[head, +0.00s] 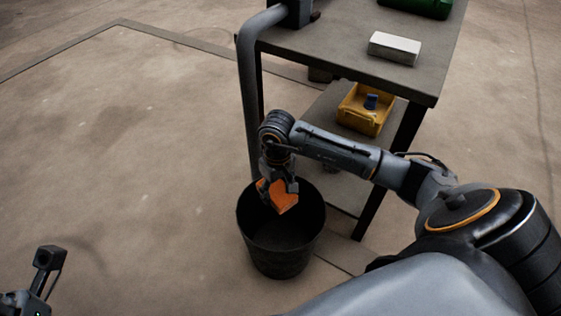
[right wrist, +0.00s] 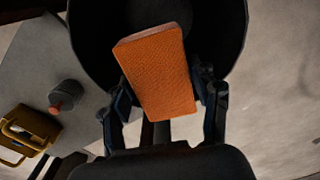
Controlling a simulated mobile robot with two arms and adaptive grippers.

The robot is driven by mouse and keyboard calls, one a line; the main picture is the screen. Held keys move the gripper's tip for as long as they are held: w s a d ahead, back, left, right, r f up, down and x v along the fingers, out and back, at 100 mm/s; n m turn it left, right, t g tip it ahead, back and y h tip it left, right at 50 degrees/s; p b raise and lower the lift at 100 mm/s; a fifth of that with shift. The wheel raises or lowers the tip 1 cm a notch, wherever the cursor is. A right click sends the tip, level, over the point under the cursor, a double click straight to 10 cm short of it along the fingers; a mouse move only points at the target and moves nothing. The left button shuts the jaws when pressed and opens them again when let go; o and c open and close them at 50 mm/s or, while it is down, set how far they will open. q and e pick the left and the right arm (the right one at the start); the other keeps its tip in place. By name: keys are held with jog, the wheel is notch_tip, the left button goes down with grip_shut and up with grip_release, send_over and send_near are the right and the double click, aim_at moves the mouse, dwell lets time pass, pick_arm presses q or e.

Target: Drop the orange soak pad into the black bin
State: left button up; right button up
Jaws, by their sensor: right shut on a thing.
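The orange soak pad (head: 281,198) is held in my right gripper (head: 278,188), over the mouth of the black bin (head: 280,258). In the right wrist view the pad (right wrist: 157,75) sits between the two fingers, with the dark bin (right wrist: 90,40) behind it. The bin stands upright on the floor, and the part of its inside that shows looks empty. At the lower left of the head view is part of my left arm (head: 42,270); whether its gripper is open or shut does not show clearly.
A grey table (head: 345,70) stands behind and right of the bin, with a white block (head: 394,48) and a green thing (head: 415,5) on top. Its lower shelf holds a yellow bin (head: 362,118) with a blue item inside. The floor to the left is clear.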

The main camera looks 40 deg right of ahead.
jog(key=o, duration=1.2)
jog(key=shift+r, duration=0.1)
notch_tip(320, 180, up, 12)
jog(key=shift+f, duration=0.1)
